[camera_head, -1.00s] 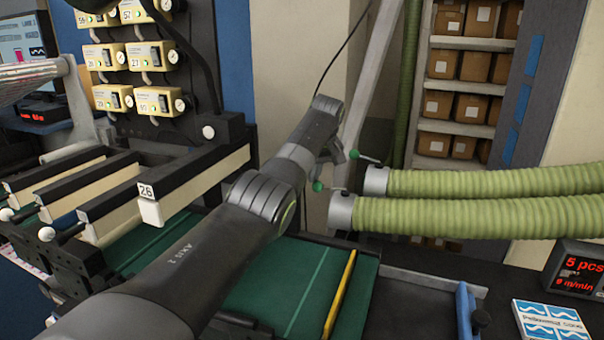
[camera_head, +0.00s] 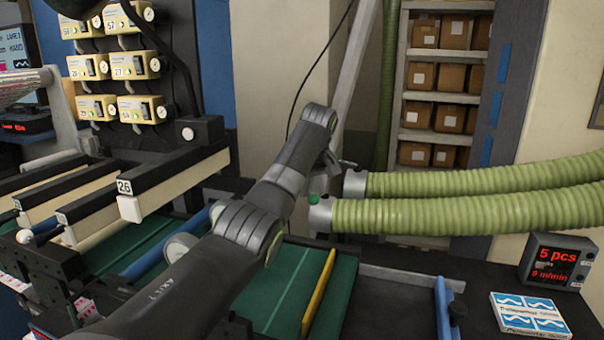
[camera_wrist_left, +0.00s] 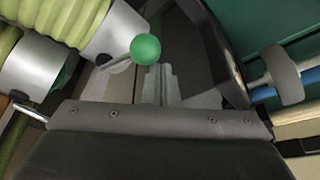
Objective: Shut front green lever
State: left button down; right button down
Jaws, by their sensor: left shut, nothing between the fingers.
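The front green lever has a round green knob (camera_head: 313,199) close to the metal collar (camera_head: 321,213) of the front hose. In the left wrist view the green knob (camera_wrist_left: 145,49) stands on a short metal rod, beside a collar (camera_wrist_left: 115,32). My left gripper (camera_head: 322,184) points down at the lever, partly hidden by its own arm. In the left wrist view its fingers (camera_wrist_left: 158,80) are shut and empty, just below and right of the knob. I cannot tell whether they touch it. A second collar (camera_head: 354,183) sits behind; its lever knob is hidden in the head view.
Two ribbed green hoses (camera_head: 470,205) run right from the collars. A green bed with a yellow strip (camera_head: 318,293) lies below my arm. A red-digit display (camera_head: 556,261) and a blue-white box (camera_head: 527,315) stand at right. Numbered bars (camera_head: 128,206) stick out at left.

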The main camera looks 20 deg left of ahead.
pick_arm(q)
jog(key=shift+s+d+f, duration=0.1)
jog(key=shift+s+d, duration=0.05)
jog(key=shift+d, duration=0.45)
pick_arm(e)
jog(key=shift+d+r, duration=0.1)
jog(key=shift+d, duration=0.1)
pick_arm(q)
jog(key=shift+d+f, duration=0.1)
jog(key=shift+f, duration=0.05)
pick_arm(e)
jog(key=shift+a, duration=0.3)
jog(key=shift+r, duration=0.1)
